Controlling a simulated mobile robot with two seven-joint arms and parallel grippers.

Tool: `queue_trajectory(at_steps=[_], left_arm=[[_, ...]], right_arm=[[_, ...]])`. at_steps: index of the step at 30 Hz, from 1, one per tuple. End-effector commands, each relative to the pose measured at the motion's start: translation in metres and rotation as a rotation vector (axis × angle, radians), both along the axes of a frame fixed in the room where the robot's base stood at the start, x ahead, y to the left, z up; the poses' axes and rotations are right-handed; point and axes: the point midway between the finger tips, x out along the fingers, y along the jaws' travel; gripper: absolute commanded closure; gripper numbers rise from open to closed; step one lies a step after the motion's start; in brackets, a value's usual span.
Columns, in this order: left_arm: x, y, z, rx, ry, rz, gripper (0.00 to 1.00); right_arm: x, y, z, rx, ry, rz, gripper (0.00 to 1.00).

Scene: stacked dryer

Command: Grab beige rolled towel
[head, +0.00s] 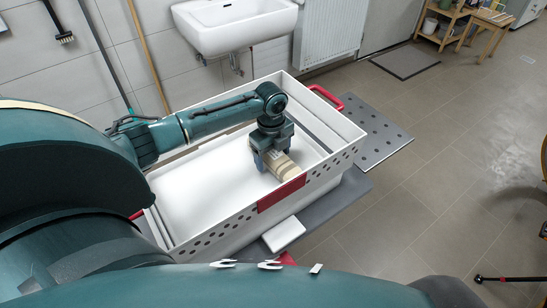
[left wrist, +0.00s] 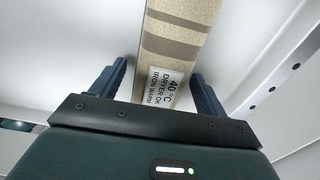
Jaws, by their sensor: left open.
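The beige rolled towel (head: 283,167) with darker stripes lies in the white bin (head: 185,205), near its front wall. In the left wrist view the towel (left wrist: 178,38) runs up from between my fingers, with a white printed label (left wrist: 163,87) at its near end. My left gripper (head: 262,163) is down inside the bin at the towel's end. In the left wrist view my left gripper (left wrist: 157,82) is open, one finger on each side of the towel, with gaps visible on both sides. My right gripper is not in view.
The bin has perforated walls and red handles (head: 327,97). A white sink (head: 236,24) and a radiator (head: 328,30) are on the wall behind. A grey perforated plate (head: 375,138) extends right of the bin. The floor farther right is mostly clear.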

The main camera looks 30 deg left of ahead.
Motion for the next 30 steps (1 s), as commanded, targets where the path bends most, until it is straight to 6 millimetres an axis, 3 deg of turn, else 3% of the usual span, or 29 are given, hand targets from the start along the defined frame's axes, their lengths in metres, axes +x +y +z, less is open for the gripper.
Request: queue_trajectory(at_steps=[8,27,30], left_arm=[[0.0001,0.0002,-0.0024,0.000,-0.001,0.000,0.27],[0.0002,0.0003,-0.0019,0.000,-0.001,0.001,0.79],[0.0007,0.0003,-0.0012,-0.001,-0.002,0.001,0.81]], right_arm=[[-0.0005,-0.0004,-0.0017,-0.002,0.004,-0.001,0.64],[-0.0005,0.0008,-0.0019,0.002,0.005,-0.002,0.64],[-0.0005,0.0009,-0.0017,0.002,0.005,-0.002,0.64]])
